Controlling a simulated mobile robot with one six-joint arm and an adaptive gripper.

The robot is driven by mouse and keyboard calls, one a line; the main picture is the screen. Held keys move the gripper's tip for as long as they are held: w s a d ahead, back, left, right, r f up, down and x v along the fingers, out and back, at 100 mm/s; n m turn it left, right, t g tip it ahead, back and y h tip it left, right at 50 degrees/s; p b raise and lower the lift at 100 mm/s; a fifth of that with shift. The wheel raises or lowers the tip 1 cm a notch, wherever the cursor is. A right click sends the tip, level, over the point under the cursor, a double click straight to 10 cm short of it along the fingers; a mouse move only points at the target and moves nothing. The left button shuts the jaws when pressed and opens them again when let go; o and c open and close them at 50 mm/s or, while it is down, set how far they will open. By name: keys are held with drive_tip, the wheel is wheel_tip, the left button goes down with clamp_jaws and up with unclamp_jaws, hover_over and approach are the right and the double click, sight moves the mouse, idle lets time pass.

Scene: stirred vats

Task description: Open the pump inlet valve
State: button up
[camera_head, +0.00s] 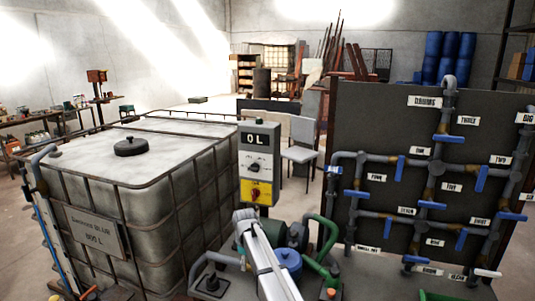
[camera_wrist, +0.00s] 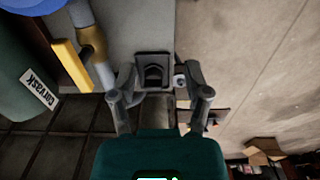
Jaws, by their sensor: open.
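My gripper (camera_wrist: 158,80) is open and empty in the wrist view, its two fingers apart on either side of a small dark block. A yellow lever handle (camera_wrist: 70,65) is left of the fingers, apart from them. It sits on a brass valve body (camera_wrist: 92,43) in a grey pipe. I cannot read a label that names this valve as the pump inlet. In the head view a green pump (camera_head: 268,236) with green hoses stands at the bottom middle. The gripper's fingers cannot be made out there.
A dark panel (camera_head: 345,110) at right bears pipes and several blue-handled valves with white labels. A caged white tank (camera_head: 100,190) stands at left, beside a grey control box (camera_head: 257,160) reading "0 L".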

drive_tip(key=s+d+f+m+b, duration=0.1)
drive_tip(key=s+d+m, duration=1.3)
drive_tip(key=s+d, duration=1)
drive_tip(key=shift+s+d, duration=0.3)
drive_tip(key=shift+s, duration=0.95)
